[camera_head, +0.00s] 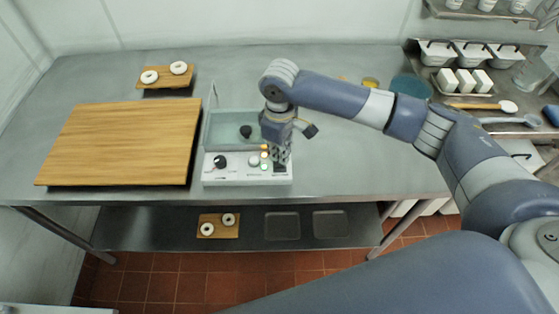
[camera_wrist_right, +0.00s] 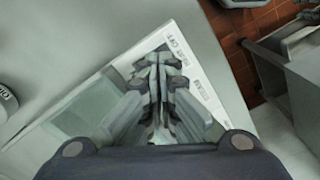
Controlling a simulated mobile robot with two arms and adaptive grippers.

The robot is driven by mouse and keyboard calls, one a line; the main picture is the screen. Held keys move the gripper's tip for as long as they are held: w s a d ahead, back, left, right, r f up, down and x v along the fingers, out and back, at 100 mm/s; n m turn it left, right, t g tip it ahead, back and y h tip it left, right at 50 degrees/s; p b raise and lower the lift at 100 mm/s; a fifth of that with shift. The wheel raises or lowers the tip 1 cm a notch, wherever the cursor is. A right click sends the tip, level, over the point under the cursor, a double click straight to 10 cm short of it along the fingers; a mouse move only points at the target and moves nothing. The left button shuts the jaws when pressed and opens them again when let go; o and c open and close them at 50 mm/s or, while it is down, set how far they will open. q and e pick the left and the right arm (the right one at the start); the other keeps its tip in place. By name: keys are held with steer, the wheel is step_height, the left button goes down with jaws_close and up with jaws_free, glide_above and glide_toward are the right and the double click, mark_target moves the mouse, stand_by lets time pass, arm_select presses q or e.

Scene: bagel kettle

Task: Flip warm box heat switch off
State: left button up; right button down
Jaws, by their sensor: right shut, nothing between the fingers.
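The warm box (camera_head: 222,179) stands on the steel table, with a light front control panel and a clear-walled compartment behind it. The panel carries a black knob (camera_head: 220,161), small lights (camera_head: 265,154) and labels. My right gripper (camera_head: 281,166) is shut and points down at the right part of the panel. In the right wrist view its closed fingertips (camera_wrist_right: 158,58) are beside a printed label ending in "OFF" on the panel (camera_wrist_right: 185,42). The heat switch itself is hidden by the fingers, so its position cannot be told. My left gripper is not in view.
A large wooden board (camera_head: 125,140) lies left of the box, and a small board with two white rings (camera_head: 165,78) lies behind it. Containers and utensils fill the right-hand counter (camera_head: 480,98).

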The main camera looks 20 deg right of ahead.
mark_target(279, 165)
steer(key=shift+s+f+b, duration=0.1)
steer(key=shift+f+b, duration=0.2)
steer(key=shift+f, duration=1)
stand_by(0.4)
steer(key=shift+r+p, duration=0.75)
steer(key=shift+p, duration=0.3)
step_height(279, 165, up, 6)
steer(key=p, duration=0.6)
steer(key=shift+f, duration=0.2)
steer(key=shift+f, duration=0.1)
